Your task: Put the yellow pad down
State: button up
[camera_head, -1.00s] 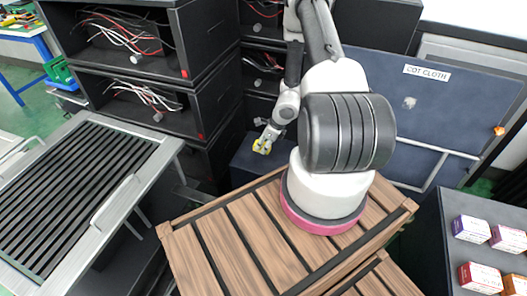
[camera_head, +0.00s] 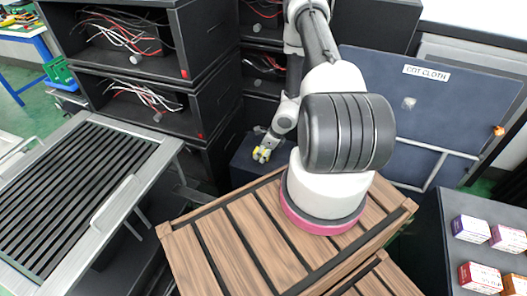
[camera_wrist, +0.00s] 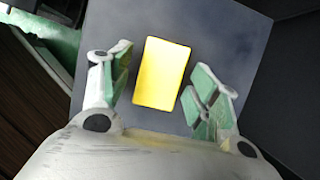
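The yellow pad (camera_wrist: 162,73) is a flat rectangle in the wrist view. It appears to lie on the dark grey top of a box (camera_wrist: 232,45). My gripper (camera_wrist: 164,68) is open around it, with a finger on each side. Dark surface shows between the pad and both fingers, so neither seems to touch it. In the head view my gripper (camera_head: 263,150) is low over the dark box (camera_head: 246,167), with small yellow patches at its tip. Contact there is too small to judge.
Black shelf units with loose wires (camera_head: 135,100) stand left and behind. A wooden slatted crate (camera_head: 230,250) is in front, partly hidden by my arm. Small boxes (camera_head: 480,278) sit on a grey surface.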

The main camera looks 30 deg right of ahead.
jog(key=v, duration=0.5)
jog(key=a+v, duration=0.1)
jog(key=v, duration=0.2)
jog(key=shift+r, duration=0.1)
jog(key=shift+w+r, duration=0.1)
jog(key=shift+r, duration=0.2)
jog(key=w+a+r+n+y, duration=0.1)
jog(key=a+r+n, duration=0.25)
jog(key=r, duration=0.65)
jog(key=a+r+n+t, duration=0.1)
jog(key=a+r+n, duration=0.1)
jog(key=r+n, duration=0.5)
jog(key=w+a+r+n+y, duration=0.1)
jog(key=a+r+n, duration=0.2)
jog(key=r, duration=0.9)
jog(key=s+a+r+n+g+h, duration=0.1)
jog(key=s+a+r+n, duration=0.2)
jog(key=s+r+n, duration=0.85)
jog(key=s+d+r+n+h, duration=0.3)
jog(key=s+d+r, duration=0.2)
jog(key=s+r, duration=0.4)
jog(key=s, duration=0.2)
jog(key=shift+s+r+t+h, duration=0.3)
jog(key=shift+s+r+h, duration=0.05)
jog(key=shift+s+h, duration=0.05)
